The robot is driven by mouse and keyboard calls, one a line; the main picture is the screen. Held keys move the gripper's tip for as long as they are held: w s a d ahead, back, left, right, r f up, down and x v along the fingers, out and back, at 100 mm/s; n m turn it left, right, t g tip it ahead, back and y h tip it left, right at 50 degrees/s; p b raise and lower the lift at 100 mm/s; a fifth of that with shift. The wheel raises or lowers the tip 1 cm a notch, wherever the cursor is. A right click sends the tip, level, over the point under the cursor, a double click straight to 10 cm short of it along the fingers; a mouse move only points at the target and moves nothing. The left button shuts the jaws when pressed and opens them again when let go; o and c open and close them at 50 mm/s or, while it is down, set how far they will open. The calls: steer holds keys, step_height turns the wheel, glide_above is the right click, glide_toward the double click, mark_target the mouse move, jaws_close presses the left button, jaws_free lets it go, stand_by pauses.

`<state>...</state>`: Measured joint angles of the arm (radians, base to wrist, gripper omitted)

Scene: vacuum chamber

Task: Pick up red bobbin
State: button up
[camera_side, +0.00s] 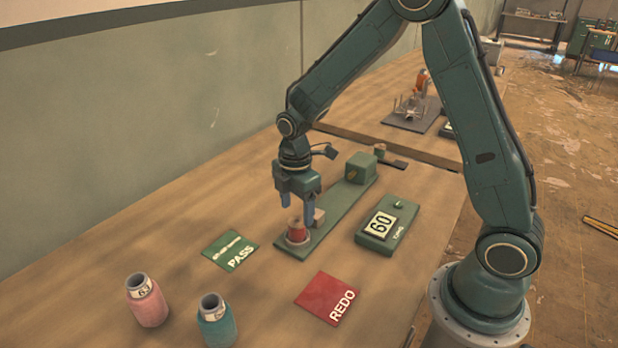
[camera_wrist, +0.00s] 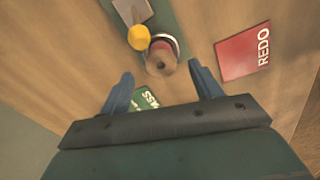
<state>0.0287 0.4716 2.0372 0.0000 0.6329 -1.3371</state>
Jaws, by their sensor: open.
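The red bobbin (camera_side: 297,231) stands upright on a round seat at the near end of a long green fixture (camera_side: 332,213). In the wrist view the bobbin (camera_wrist: 161,57) shows from above, with its pale top and centre hole. My gripper (camera_side: 297,203) is above the bobbin, pointing down, with its blue fingers apart. In the wrist view the open fingers (camera_wrist: 160,88) have nothing between them, and the bobbin appears just beyond their tips. I cannot tell the exact height of the fingertips over the bobbin.
A green PASS card (camera_side: 230,250) and a red REDO card (camera_side: 327,298) lie flat on the table. A display reading 60 (camera_side: 383,225) stands right of the fixture. A yellow part (camera_wrist: 139,37) sits close beside the bobbin.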

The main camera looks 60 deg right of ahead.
mark_target(298, 221)
steer(key=shift+s+d+f, duration=0.1)
steer(key=shift+f, duration=2.25)
steer(key=c, duration=1.1)
steer(key=shift+r, duration=0.15)
steer(key=shift+c, duration=0.2)
step_height(298, 221, up, 20)
